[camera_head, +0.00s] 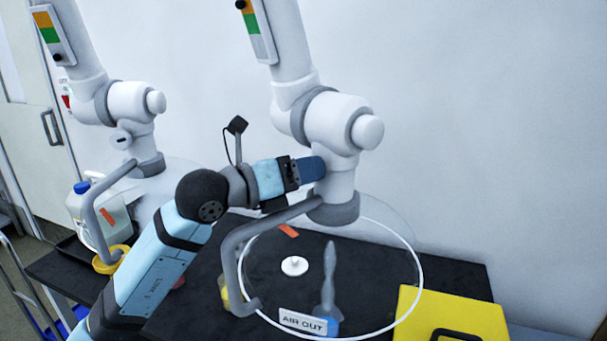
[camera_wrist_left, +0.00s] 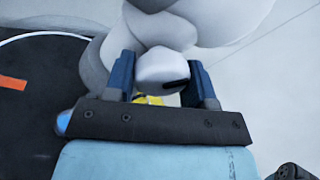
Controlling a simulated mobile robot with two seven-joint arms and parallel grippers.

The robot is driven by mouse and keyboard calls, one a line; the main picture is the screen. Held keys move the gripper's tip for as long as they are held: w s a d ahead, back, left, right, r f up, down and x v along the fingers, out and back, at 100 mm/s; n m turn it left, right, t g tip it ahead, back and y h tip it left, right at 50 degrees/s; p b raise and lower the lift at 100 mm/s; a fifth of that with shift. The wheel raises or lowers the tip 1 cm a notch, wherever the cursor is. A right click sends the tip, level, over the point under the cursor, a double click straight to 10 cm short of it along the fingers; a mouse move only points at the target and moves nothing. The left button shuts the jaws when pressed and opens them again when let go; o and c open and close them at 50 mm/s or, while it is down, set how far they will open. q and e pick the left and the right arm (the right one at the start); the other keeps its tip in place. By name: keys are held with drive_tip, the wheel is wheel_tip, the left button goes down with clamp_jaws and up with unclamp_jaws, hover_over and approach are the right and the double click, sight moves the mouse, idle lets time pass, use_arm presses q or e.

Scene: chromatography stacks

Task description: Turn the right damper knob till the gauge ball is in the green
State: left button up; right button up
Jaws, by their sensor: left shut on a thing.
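The right extraction arm (camera_head: 333,140) is white with grey joint rings. Its gauge (camera_head: 258,30) has orange at the top, green below and white at the bottom. The dark ball (camera_head: 240,4) sits at the orange end, close to the picture's top edge. My left gripper (camera_head: 312,169) reaches the arm's lower joint from the left and hides the knob in the head view. In the left wrist view, the white right damper knob (camera_wrist_left: 163,68) with a dark mark lies between the blue fingers of my left gripper (camera_wrist_left: 163,78), shut on it. My right gripper is out of view.
The left extraction arm (camera_head: 130,100) has its own gauge (camera_head: 53,36) and knob (camera_head: 121,139). A clear hood with a white rim (camera_head: 422,270) hangs below the right arm, with a grey bent handle (camera_head: 232,258). A yellow box (camera_head: 450,310) stands at the right.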

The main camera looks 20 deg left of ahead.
use_arm(q)
drive_tip(key=shift+f+m+b, duration=0.1)
drive_tip(key=shift+m+b, duration=0.45)
drive_tip(key=shift+m, duration=1.05)
drive_tip(key=shift+y, duration=0.3)
drive_tip(key=o, duration=0.9)
use_arm(e)
drive_tip(key=shift+w+f, duration=0.15)
drive_tip(key=shift+f, duration=0.15)
use_arm(q)
drive_tip(key=shift+s+a, duration=0.2)
drive_tip(key=b+v, duration=0.1)
drive_tip(key=v, duration=1.2)
drive_tip(key=shift+s+a+b, duration=0.1)
drive_tip(key=shift+a+b, duration=0.05)
drive_tip(key=shift+b, duration=0.25)
use_arm(e)
drive_tip(key=shift+w+a+f, duration=0.1)
drive_tip(key=shift+a+f, duration=0.05)
drive_tip(key=shift+a, duration=0.1)
